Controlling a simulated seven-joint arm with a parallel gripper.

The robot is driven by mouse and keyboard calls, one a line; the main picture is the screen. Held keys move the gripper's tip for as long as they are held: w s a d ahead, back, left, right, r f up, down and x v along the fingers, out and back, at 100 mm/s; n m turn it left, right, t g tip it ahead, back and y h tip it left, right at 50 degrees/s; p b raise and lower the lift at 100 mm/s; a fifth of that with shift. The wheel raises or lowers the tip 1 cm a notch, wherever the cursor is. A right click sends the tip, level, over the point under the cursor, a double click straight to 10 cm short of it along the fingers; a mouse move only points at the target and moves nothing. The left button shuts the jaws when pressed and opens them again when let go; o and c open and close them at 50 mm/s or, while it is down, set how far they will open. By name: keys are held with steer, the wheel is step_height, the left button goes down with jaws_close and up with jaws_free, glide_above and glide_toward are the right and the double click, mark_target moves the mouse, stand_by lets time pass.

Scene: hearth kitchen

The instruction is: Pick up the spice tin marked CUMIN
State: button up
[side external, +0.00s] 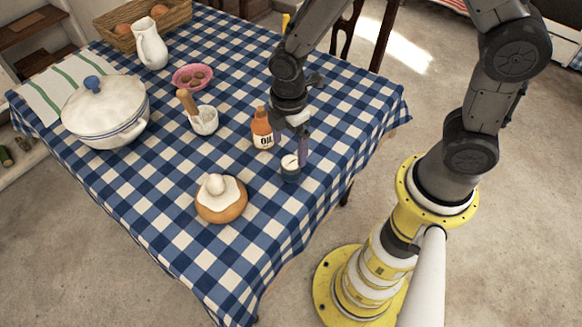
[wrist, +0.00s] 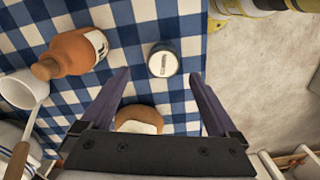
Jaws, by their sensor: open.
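A small round tin (side external: 290,168) with a pale top and dark side stands on the checked tablecloth near the table's right edge. The wrist view shows the same tin (wrist: 163,61) from above, with a label patch on its lid; the lettering is too small to read. My gripper (side external: 297,150) is just above and beside the tin in the side view, pointing down. In the wrist view my gripper (wrist: 162,82) has its two fingers wide apart. The tin lies between their lines, slightly beyond the tips, with nothing held.
An orange OIL bottle (side external: 262,130) stands close beside the tin and left of my fingers in the wrist view (wrist: 72,52). A mortar (side external: 204,121), a bread-like item with a white top (side external: 222,205) and a white pot (side external: 105,110) stand farther left. The table edge is close on the right.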

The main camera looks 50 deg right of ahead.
mark_target(291, 163)
step_height(291, 163, down, 3)
steer(key=shift+r, duration=0.15)
steer(key=f, duration=0.4)
steer(key=shift+s, duration=0.3)
steer(key=shift+f, duration=0.6)
steer(key=c, duration=1.5)
